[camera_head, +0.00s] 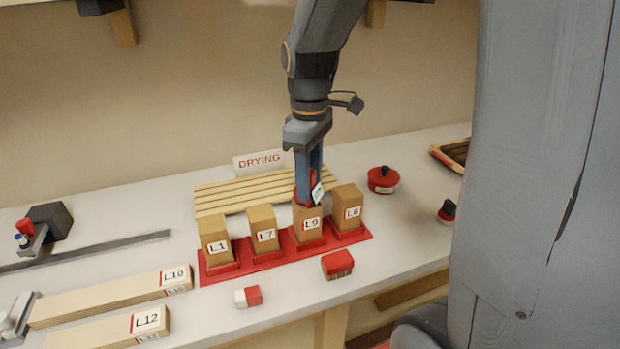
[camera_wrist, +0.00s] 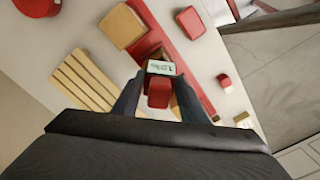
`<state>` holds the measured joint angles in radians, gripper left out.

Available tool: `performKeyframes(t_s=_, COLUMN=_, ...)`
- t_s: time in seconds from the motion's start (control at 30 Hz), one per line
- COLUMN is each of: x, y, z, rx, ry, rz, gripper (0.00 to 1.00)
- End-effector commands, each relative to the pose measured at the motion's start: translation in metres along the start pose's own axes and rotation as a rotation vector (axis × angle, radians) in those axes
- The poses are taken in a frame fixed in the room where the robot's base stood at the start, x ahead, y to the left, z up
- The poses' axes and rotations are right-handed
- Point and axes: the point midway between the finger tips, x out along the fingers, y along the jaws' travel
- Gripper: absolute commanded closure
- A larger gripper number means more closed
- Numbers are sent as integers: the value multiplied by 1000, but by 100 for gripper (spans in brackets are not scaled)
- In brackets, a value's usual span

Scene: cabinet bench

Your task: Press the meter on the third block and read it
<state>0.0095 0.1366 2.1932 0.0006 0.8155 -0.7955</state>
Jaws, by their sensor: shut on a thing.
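Four wooden blocks stand upright in a red tray (camera_head: 220,277): L1 (camera_head: 215,241), L7 (camera_head: 263,228), L9 (camera_head: 307,225) and L6 (camera_head: 348,207), left to right. My gripper (camera_head: 309,172) points down over L9, the third block, shut on a red meter (camera_wrist: 158,94). The meter's small pale display (camera_wrist: 161,68) shows dark characters, too small to read surely. In the head view the meter (camera_head: 303,196) is at the top of L9; its contact end is hidden in the wrist view, so I cannot tell whether it is pressed down.
A slatted rack (camera_head: 225,196) with a DRYING sign (camera_head: 258,160) lies behind the blocks. A red round pot (camera_head: 382,180) is to the right. A red brush (camera_head: 337,264) and a red-white eraser (camera_head: 248,296) lie in front. Boards L10 (camera_head: 110,296) and L12 (camera_head: 100,330) lie at left.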

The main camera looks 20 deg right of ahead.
Motion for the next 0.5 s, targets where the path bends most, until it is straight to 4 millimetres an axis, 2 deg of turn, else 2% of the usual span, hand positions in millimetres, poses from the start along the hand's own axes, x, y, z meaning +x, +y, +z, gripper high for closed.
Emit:
performKeyframes(t_s=0.1, x=-13, y=0, z=0, rx=0, ry=2, rz=2, gripper=88)
performKeyframes(t_s=0.5, x=-42, y=0, z=0, rx=0, ry=3, rz=3, gripper=88)
